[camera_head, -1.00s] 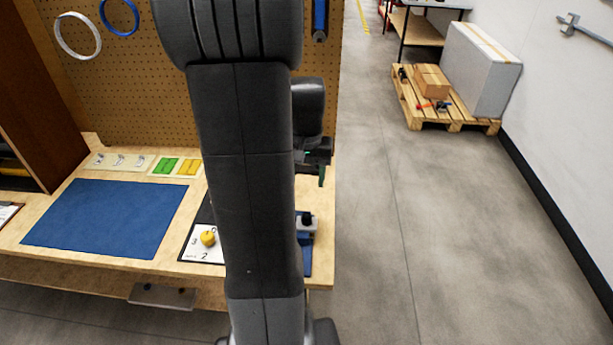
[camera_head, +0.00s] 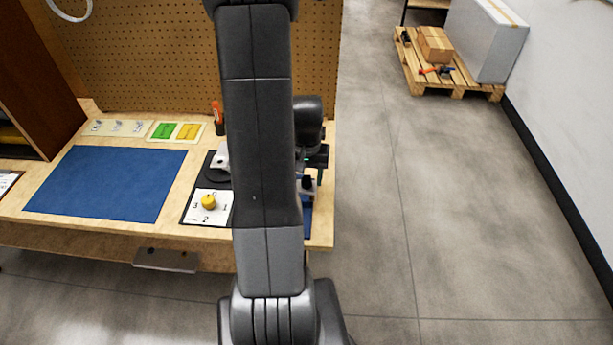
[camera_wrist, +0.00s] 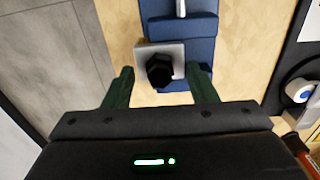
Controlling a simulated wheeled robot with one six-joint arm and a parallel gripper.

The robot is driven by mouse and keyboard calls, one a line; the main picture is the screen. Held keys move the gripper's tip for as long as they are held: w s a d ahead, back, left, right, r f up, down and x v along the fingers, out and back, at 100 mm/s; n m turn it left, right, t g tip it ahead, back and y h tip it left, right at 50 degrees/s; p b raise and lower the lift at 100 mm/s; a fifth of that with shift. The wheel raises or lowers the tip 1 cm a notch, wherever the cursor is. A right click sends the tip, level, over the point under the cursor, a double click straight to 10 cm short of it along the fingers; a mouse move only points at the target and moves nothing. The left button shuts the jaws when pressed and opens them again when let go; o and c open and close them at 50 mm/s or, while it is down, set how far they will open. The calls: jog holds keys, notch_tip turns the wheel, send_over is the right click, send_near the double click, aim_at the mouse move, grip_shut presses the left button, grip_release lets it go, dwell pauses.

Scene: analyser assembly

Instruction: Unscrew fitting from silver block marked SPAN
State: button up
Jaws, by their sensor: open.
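The silver block (camera_wrist: 147,49) sits in a blue holder (camera_wrist: 184,28) on the bench in the wrist view. A black fitting (camera_wrist: 160,69) stands on the block. My gripper (camera_wrist: 161,75) is open, its two green fingers at either side of the fitting and apart from it. In the head view, the fitting (camera_head: 307,183) shows small at the bench's right end, and my gripper (camera_head: 315,180) is close above it, partly hidden by my arm. No SPAN marking can be read in either view.
A board with a yellow knob (camera_head: 208,202) and numbers lies left of my arm. A blue mat (camera_head: 108,182) covers the bench's left part. A pegboard (camera_head: 150,60) stands behind. The floor right of the bench is clear up to a pallet (camera_head: 455,88).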

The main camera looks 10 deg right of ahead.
jog(key=shift+f, duration=0.2)
jog(key=c, duration=1)
jog(key=shift+n, duration=2)
jog(key=shift+b, duration=0.3)
jog(key=n, duration=0.3)
jog(key=shift+n, duration=0.4)
jog(key=shift+r, duration=0.1)
jog(key=shift+n, duration=0.3)
